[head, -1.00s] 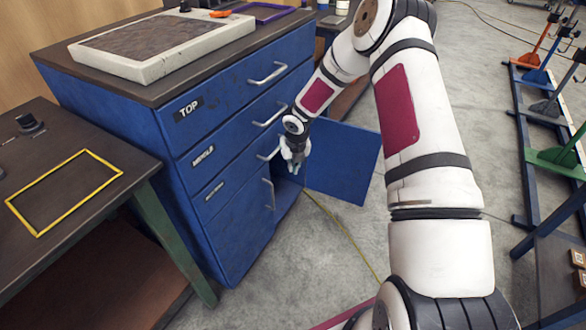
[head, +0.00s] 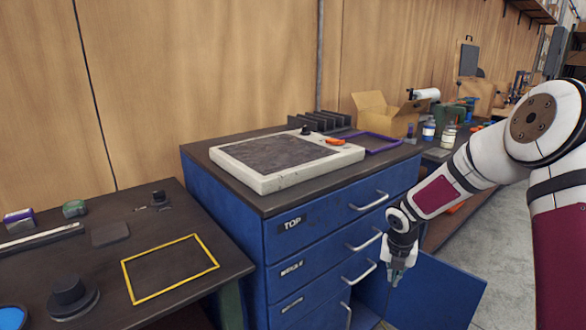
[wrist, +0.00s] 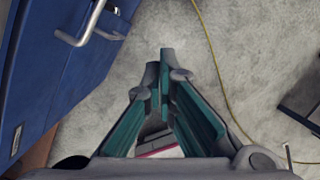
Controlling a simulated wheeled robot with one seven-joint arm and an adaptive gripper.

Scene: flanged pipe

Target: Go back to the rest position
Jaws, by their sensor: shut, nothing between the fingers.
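My gripper (head: 396,275) hangs pointing down in front of the blue cabinet (head: 243,217), beside its open lower door (head: 436,294). In the wrist view, the green-lined fingers (wrist: 165,85) come together at the tips with nothing between them. Bare concrete floor lies below the gripper. A drawer handle (wrist: 78,32) shows close by at the upper left of the wrist view, apart from the fingers. All the drawers look shut.
A framed grey slab (head: 287,180) and a purple frame (head: 372,142) lie on the cabinet top. A dark table with a yellow outline (head: 170,268) stands at the left. A yellow cable (wrist: 212,62) runs across the floor. A cardboard box (head: 388,112) stands behind.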

